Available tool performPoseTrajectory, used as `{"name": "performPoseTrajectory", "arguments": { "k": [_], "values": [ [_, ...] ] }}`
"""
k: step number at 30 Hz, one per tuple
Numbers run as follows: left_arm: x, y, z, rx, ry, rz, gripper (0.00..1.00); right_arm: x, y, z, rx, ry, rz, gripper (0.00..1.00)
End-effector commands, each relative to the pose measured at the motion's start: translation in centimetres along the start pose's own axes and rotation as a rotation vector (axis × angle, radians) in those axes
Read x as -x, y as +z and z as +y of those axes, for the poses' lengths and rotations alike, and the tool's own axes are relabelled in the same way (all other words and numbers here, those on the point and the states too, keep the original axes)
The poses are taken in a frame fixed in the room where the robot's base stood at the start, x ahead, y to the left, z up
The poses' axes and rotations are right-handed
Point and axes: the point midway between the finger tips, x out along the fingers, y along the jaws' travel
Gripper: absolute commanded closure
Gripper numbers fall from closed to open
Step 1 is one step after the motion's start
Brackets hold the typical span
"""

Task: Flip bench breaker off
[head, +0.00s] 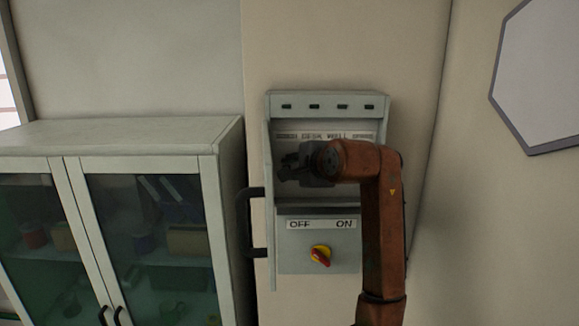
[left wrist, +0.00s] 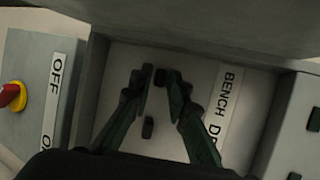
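A grey breaker box (head: 328,102) with an open recess and a strip label hangs on the wall. In the left wrist view, the label (left wrist: 228,110) reads "BENCH DR…" and the rest is cut off. A small dark switch-like part (left wrist: 148,128) sits on the recess back panel between my fingers. My left gripper (head: 283,168) reaches into the recess, its arm rising in front of the box's right side. In the left wrist view my left gripper (left wrist: 160,82) is narrowly open; a small dark piece shows between its tips, but contact is unclear. My right gripper is not in view.
Below the recess, a red-and-yellow rotary knob (head: 320,255) sits under an OFF/ON label (head: 321,224). A dark handle (head: 246,222) sticks out at the box's left. A glass-door cabinet (head: 120,135) stands left. The wall to the right is clear near the box.

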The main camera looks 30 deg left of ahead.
Motion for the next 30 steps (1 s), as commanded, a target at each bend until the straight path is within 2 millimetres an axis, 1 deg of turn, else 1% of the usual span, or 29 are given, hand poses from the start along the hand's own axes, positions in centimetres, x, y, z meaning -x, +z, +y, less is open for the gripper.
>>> {"name": "performPoseTrajectory", "arguments": {
  "k": [2, 9, 20, 23, 26, 30],
  "values": [
    [0.0, 0.0, 0.0, 0.000, 0.000, 0.000, 0.84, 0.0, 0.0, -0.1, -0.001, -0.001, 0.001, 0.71],
    [0.0, 0.0, 0.0, 0.000, 0.000, -0.001, 1.00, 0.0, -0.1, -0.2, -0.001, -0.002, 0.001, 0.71],
    [0.0, 0.0, 0.1, 0.002, -0.004, -0.001, 1.00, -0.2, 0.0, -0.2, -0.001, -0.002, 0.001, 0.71],
    [-0.1, 0.0, 0.3, 0.009, -0.021, -0.001, 1.00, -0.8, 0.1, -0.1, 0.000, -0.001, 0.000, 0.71],
    [-0.1, 0.1, 0.7, 0.024, -0.053, -0.003, 1.00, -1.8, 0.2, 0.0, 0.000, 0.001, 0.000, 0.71],
    [-0.3, 0.0, 1.3, 0.054, -0.128, -0.004, 1.00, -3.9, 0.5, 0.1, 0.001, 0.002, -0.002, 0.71]
  ]
}}
